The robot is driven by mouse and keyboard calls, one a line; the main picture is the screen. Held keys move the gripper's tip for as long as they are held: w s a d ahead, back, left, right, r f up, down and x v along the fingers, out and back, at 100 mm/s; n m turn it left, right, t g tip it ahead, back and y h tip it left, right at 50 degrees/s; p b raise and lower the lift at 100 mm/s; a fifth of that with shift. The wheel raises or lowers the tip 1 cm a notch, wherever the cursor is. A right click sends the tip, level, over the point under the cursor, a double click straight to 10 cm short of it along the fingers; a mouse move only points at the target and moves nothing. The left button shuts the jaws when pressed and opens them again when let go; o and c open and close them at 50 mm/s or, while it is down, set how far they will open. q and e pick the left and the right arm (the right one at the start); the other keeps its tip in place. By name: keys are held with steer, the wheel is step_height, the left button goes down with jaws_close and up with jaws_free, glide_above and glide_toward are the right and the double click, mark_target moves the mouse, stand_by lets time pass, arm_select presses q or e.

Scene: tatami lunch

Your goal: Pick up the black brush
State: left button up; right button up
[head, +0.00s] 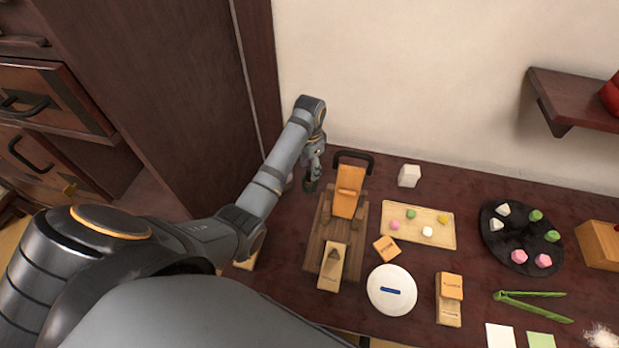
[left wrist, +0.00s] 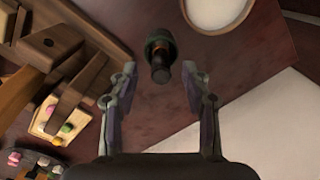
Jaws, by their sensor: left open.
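A dark upright object with a greenish-black body and brownish lower part, which looks like the black brush (left wrist: 160,52), is in the left wrist view. It stands between and just beyond my left gripper's fingertips (left wrist: 159,76), with gaps on both sides. In the head view my left gripper (head: 314,163) is at the back left of the table, near the wall. The dark brush (head: 311,185) shows small just below it, partly hidden by the fingers. My left gripper is open and empty. My right gripper is not in view.
A wooden plane-like tool with a black handle (head: 354,157) stands on a slatted board (head: 319,228) right of the gripper. A sweets tray (head: 445,240), white cube (head: 409,176), white plate (head: 392,307) and dark round plate (head: 497,238) lie further right. A pale round dish (left wrist: 216,10) sits near the brush.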

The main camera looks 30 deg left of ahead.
arm_select(q)
steer(key=shift+f, duration=0.75)
steer(key=shift+w+f, duration=0.1)
steer(key=shift+f, duration=0.35)
jaws_close()
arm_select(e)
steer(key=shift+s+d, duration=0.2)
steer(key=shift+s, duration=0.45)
arm_select(q)
steer(key=shift+r, duration=0.15)
step_height(320, 180, up, 6)
steer(key=shift+r, duration=0.25)
steer(key=shift+r+p, duration=0.75)
steer(key=shift+r, duration=0.9)
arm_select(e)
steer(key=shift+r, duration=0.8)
